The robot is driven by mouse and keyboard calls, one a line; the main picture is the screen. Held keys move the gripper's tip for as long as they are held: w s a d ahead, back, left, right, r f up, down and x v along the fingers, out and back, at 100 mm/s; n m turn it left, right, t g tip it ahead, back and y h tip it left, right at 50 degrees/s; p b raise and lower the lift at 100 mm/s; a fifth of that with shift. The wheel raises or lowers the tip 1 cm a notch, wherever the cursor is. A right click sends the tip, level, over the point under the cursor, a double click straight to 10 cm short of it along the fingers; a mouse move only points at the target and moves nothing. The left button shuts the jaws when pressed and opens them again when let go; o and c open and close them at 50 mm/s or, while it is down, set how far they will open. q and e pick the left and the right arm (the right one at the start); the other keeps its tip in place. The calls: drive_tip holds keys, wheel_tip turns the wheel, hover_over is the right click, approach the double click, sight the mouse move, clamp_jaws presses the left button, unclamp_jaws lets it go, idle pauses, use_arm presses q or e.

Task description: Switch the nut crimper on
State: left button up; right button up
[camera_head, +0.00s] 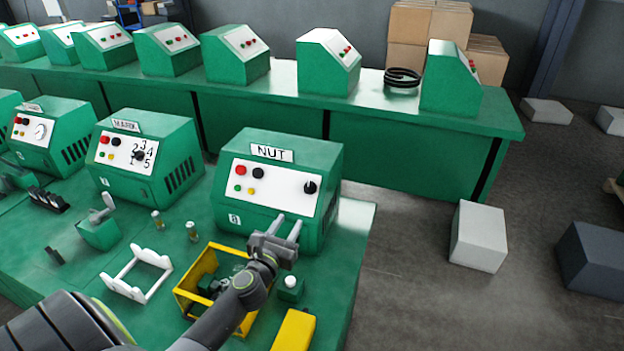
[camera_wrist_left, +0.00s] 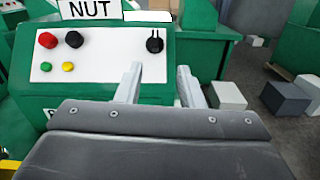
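The nut crimper (camera_head: 275,185) is a green box with a NUT label and a white sloped panel. The panel carries a red button, a black knob (camera_head: 258,173), a green and a yellow button, and a black rotary switch (camera_head: 310,187) at the right. In the left wrist view the switch (camera_wrist_left: 155,43) sits above and between my fingers, its pointer roughly upright. My left gripper (camera_head: 287,222) is in front of the crimper's lower right front, its two fingers apart with nothing between them. It also shows in the left wrist view (camera_wrist_left: 160,82). My right gripper is not in view.
A yellow open bin (camera_head: 182,297) stands below my left arm, with a yellow block (camera_head: 294,331) to its right. A white frame (camera_head: 112,284) lies at left. The MARK crimper (camera_head: 150,150) stands left of the nut crimper. The floor at right holds pale blocks (camera_head: 478,237).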

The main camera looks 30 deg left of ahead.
sight(308, 186)
use_arm(q)
drive_tip(key=shift+n+y, duration=0.3)
drive_tip(key=shift+n, duration=0.2)
drive_tip(key=x, duration=0.5)
drive_tip(key=b+x, duration=0.1)
drive_tip(key=x, duration=0.5)
drive_tip(key=b+x, duration=0.1)
drive_tip(key=x, duration=0.4)
drive_tip(key=shift+w+a+f, duration=0.3)
drive_tip(key=shift+f, duration=0.1)
drive_tip(key=shift+w+a+r, duration=0.1)
drive_tip(key=shift+w, duration=0.4)
drive_tip(key=shift+c, duration=0.4)
clamp_jaws()
